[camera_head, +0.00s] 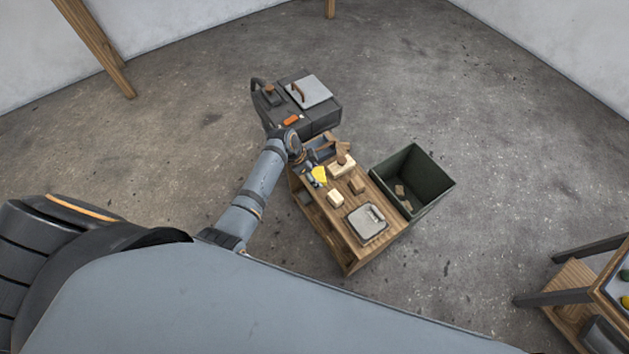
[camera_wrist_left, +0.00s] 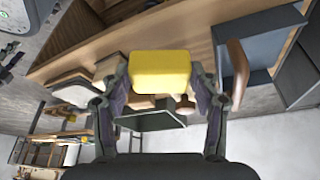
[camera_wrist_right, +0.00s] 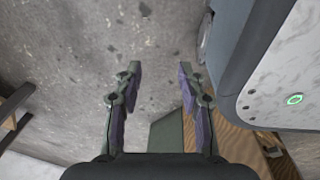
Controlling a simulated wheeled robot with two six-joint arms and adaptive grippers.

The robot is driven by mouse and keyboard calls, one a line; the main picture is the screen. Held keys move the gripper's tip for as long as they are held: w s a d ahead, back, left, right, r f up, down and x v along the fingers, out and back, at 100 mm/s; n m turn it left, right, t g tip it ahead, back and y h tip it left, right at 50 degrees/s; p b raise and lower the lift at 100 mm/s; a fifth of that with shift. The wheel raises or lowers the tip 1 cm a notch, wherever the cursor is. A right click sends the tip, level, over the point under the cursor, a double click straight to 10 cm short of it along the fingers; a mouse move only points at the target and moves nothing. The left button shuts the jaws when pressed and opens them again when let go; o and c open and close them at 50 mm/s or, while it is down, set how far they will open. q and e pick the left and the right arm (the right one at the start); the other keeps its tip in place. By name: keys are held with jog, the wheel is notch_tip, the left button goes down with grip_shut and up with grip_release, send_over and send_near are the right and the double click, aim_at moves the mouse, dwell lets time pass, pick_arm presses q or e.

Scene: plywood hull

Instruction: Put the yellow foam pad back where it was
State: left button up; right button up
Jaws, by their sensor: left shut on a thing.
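The yellow foam pad (camera_wrist_left: 160,71) is between the fingertips of my left gripper (camera_wrist_left: 158,85), which is shut on it. In the head view the pad (camera_head: 319,174) shows over the left part of the small wooden bench, near the wooden blocks. From there I cannot tell whether it touches the bench top. My right gripper (camera_wrist_right: 155,85) is open and empty in the right wrist view, with the concrete floor behind it.
The wooden bench (camera_head: 350,252) carries several wooden blocks and a grey flat device (camera_head: 367,223). A dark green bin (camera_head: 440,183) with wood pieces stands to its right. A dark machine (camera_head: 322,121) stands behind. Another table (camera_head: 552,296) is at the far right.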

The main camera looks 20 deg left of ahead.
pick_arm(q)
notch_tip(320, 180, down, 4)
jog(key=b, duration=0.3)
jog(key=shift+w+r, duration=0.15)
jog(key=shift+r, duration=0.2)
pick_arm(e)
jog(key=w, duration=0.6)
jog(key=shift+w+f, duration=0.1)
pick_arm(q)
jog(key=o, duration=1.1)
jog(key=p+v, duration=0.3)
jog(key=v, duration=0.9)
pick_arm(e)
jog(key=s, duration=0.6)
jog(key=shift+f, duration=0.1)
